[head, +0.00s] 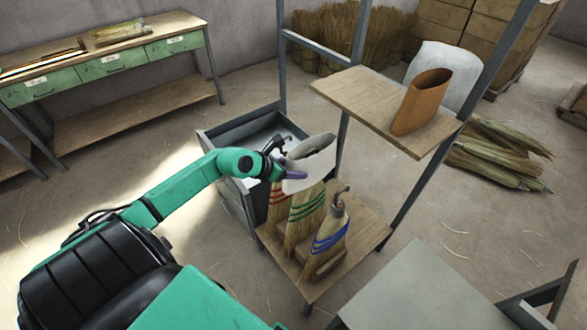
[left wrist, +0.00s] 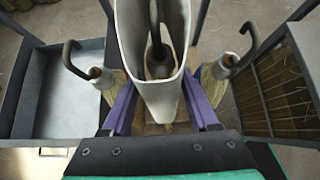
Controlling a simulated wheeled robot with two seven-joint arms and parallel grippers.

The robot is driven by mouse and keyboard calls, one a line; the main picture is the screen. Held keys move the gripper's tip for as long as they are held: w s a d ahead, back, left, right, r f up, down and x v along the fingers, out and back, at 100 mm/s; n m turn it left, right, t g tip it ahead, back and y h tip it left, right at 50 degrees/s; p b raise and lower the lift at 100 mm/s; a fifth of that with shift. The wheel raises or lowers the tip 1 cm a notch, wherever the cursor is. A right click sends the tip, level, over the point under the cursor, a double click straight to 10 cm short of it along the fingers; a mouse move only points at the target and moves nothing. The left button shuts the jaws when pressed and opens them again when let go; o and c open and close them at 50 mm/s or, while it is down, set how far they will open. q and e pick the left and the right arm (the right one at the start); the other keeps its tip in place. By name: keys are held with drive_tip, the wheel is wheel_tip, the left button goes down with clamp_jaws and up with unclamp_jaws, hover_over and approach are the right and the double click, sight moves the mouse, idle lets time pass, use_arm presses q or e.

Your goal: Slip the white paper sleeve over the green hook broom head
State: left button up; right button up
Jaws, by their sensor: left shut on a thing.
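My left gripper (head: 292,174) is shut on the white paper sleeve (head: 312,158), above the middle of the low wooden shelf. In the left wrist view the purple fingers (left wrist: 160,108) grip the sleeve (left wrist: 165,95) from both sides. The middle broom's dark hook (left wrist: 155,40) shows inside the sleeve's open top. The green-banded broom head (head: 306,212) stands upright below; its top is hidden by the sleeve. How far down the sleeve sits is hard to tell. My right gripper is not in view.
A red-banded broom head (head: 276,203) and a blue-banded one (head: 330,238) stand close on either side, with hooks up. A grey bin (head: 240,135) is at the left. An upper board (head: 360,95) carries a brown sleeve (head: 422,100). Rack posts stand nearby.

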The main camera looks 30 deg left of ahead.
use_arm(q)
drive_tip(key=shift+f+b, duration=0.85)
drive_tip(key=shift+f, duration=0.25)
drive_tip(key=b, duration=1.1)
hover_over(293, 217)
drive_tip(key=shift+w+f, duration=0.15)
drive_tip(key=shift+f, duration=3.15)
drive_tip(key=shift+w+f, duration=0.1)
drive_tip(key=shift+f, duration=3.15)
drive_tip(key=shift+f+b, duration=4.6)
drive_tip(key=shift+f, duration=0.8)
drive_tip(key=shift+f+b, duration=0.65)
drive_tip(key=shift+f, duration=0.1)
drive_tip(key=o, duration=1.1)
drive_tip(key=shift+c, duration=0.2)
